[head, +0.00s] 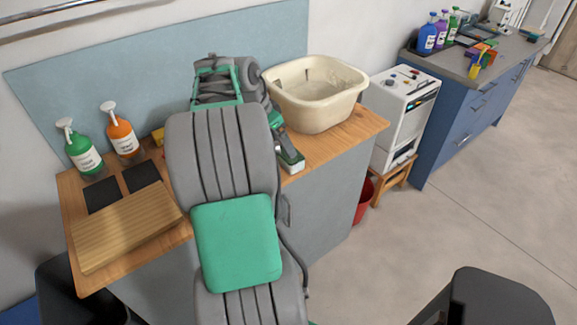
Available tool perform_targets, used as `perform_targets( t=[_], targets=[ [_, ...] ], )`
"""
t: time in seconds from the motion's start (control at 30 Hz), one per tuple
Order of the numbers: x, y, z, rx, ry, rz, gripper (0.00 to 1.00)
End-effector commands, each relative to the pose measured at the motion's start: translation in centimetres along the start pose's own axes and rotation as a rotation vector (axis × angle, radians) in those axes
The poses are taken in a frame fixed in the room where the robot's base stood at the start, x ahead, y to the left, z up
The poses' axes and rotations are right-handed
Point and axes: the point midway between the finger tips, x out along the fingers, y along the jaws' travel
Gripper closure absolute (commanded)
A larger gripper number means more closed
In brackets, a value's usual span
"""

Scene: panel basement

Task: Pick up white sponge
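My arm reaches over the wooden counter and covers much of its middle. My gripper (286,150) is low at the counter's front edge, just in front of the cream basin (318,118). It is small and partly hidden by my arm, so I cannot tell whether its fingers are open or shut. A small whitish block (292,163) shows at the gripper's end; I cannot tell whether it is the white sponge or part of the gripper. No other white sponge is clearly visible.
A green bottle (83,148), an orange bottle (122,132), a yellow item (158,136) and a wooden board (127,226) are on the counter's left. A white appliance (403,112), red bucket (364,200) and blue cabinet (455,115) stand right. A dark stool (490,300) is at front right.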

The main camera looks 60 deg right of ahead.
Motion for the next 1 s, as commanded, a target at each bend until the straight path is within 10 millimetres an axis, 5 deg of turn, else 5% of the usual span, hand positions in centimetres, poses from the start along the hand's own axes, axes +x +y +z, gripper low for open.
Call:
perform_targets(
  t=[0.1, 0.5, 0.77, 1.0],
  targets=[
    [1.9, 0.6, -1.2, 0.056, 0.004, 0.021, 0.0],
    [7.8, 0.5, -0.8, 0.049, 0.003, 0.017, 0.0],
    [8.3, 0.4, -0.7, 0.049, 0.005, 0.013, 0.0],
    [8.3, 0.4, -0.7, 0.048, 0.004, 0.013, 0.2]
  ],
)
